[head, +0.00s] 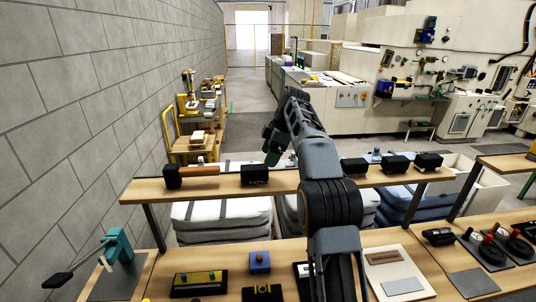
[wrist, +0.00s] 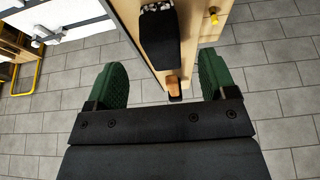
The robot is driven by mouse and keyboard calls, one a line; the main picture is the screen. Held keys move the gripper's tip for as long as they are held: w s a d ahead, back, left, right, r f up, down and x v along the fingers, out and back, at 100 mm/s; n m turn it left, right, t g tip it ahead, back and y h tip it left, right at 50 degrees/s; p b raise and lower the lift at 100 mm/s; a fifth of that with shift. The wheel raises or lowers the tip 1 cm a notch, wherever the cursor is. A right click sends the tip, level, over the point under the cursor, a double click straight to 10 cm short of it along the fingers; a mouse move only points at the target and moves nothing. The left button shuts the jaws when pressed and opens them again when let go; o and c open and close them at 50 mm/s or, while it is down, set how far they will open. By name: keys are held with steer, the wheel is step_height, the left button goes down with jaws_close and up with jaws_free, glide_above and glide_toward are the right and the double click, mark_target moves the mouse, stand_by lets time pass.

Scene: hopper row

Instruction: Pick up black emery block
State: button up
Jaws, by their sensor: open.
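Several small black blocks sit on the wooden shelf, and I cannot tell which is the emery block. In the head view, one black block (head: 254,175) is left of my arm, and others (head: 354,169), (head: 395,166), (head: 429,161) are to its right. In the wrist view a black block (wrist: 160,38) with a pale, speckled end lies on the shelf, ahead of my fingers, and a wooden handle end shows below it. My gripper (wrist: 163,82) is open and empty, with its green fingers wide apart. It also shows in the head view (head: 272,148), above the shelf's far side.
A black-headed tool with a wooden handle (head: 205,171) lies at the shelf's left. The lower bench (head: 220,262) holds a green press (head: 118,246), a blue block (head: 260,262) and trays. A block wall (head: 90,100) stands left. Grey sacks (head: 220,218) lie beneath the shelf.

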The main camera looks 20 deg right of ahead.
mark_target(263, 166)
steer(key=b+x, duration=0.3)
steer(key=x, duration=0.4)
steer(key=shift+f+b, duration=0.3)
steer(key=shift+b, duration=0.1)
steer(key=shift+a, duration=0.1)
steer(key=c, duration=1.1)
steer(key=shift+o, duration=0.2)
